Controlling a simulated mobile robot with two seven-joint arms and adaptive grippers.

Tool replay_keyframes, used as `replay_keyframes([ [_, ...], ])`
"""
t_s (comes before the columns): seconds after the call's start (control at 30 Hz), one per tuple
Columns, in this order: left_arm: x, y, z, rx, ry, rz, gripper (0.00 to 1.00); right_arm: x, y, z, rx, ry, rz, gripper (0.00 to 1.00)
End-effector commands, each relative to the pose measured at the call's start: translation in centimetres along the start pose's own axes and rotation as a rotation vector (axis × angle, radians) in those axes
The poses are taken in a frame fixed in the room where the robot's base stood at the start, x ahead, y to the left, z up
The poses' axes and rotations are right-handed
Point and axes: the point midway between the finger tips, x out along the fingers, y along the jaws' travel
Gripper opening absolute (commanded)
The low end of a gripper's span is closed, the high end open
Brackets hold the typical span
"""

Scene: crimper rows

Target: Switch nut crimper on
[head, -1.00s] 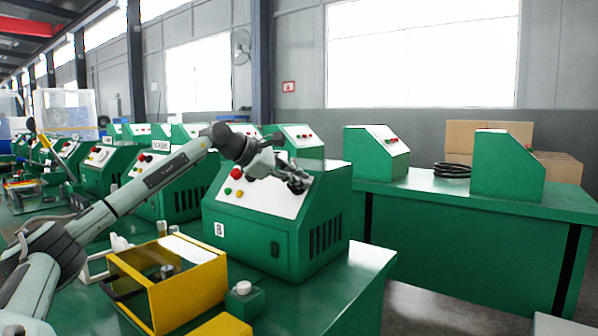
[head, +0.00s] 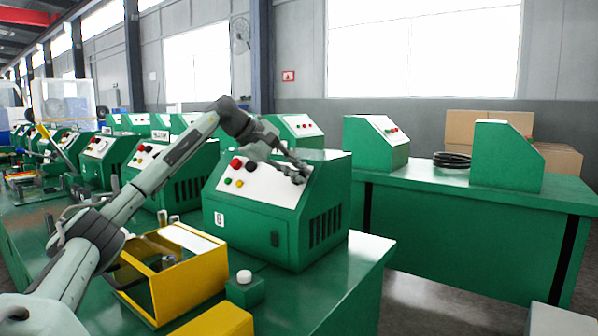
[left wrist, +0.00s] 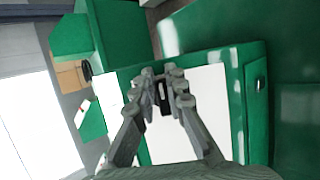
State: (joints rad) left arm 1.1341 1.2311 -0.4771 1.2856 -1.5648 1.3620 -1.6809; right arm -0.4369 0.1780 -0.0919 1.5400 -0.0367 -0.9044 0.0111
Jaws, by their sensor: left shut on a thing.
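The green crimper marked B (head: 255,238) stands on the green bench. Its sloped white panel (head: 255,188) carries red, black, green and amber buttons on the left half. My left gripper (head: 298,173) is at the panel's upper right. In the left wrist view its fingers (left wrist: 166,78) reach over the white panel (left wrist: 195,100) with a small black switch (left wrist: 165,98) between them. The fingers are shut on this switch, which the gripper hides in the head view. Its on or off position cannot be told. My right gripper is not in view.
A yellow open box (head: 190,290) and a small green block with a white button (head: 245,290) stand in front of the crimper. More green machines (head: 180,185) line up behind my left arm. Another bench (head: 480,225) stands at the right, beyond a floor gap.

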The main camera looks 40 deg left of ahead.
Motion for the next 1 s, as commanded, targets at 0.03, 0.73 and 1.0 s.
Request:
replay_keyframes([
  [0.03,-0.04,-0.21,-0.76,0.001,0.018,-0.005,0.00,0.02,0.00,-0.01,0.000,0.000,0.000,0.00],
  [0.73,-0.18,-0.05,-0.74,0.009,0.017,-0.002,0.33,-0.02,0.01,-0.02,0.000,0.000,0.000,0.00],
  [1.0,-0.13,0.02,-0.44,0.012,0.011,-0.002,0.33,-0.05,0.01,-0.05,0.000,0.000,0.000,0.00],
])
